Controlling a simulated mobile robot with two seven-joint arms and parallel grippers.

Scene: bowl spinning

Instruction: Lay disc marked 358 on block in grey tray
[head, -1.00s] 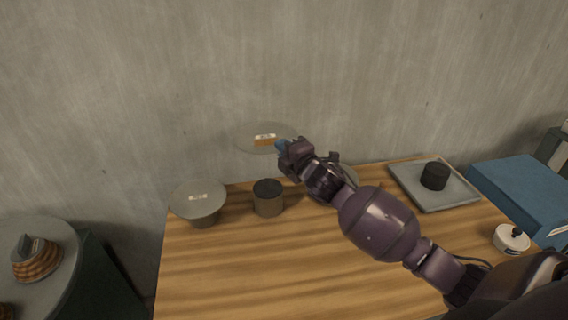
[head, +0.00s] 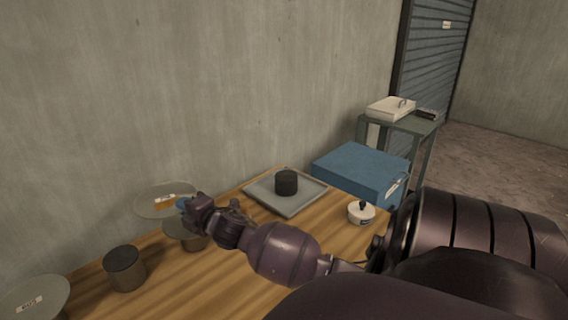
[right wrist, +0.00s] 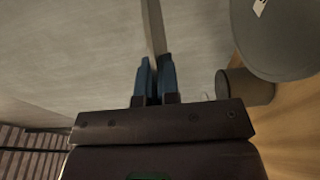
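My right gripper (head: 184,204) is shut on the rim of a grey disc (head: 150,203) with a white and orange label, held up near the wall. The label's number is too small to read. In the right wrist view the blue fingers (right wrist: 155,80) pinch the disc (right wrist: 153,28), seen edge-on. The grey tray (head: 306,203) lies at the table's far end, to the right of the gripper. A dark round block (head: 287,183) stands in it with a bare top. My left gripper is out of view.
A bare block (head: 124,268) stands on the table. Another disc (head: 31,300) is at the lower left, and one more on a block (head: 194,242) is partly hidden below my gripper. A white lidded pot (head: 361,215) and a blue box (head: 358,168) are right of the tray.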

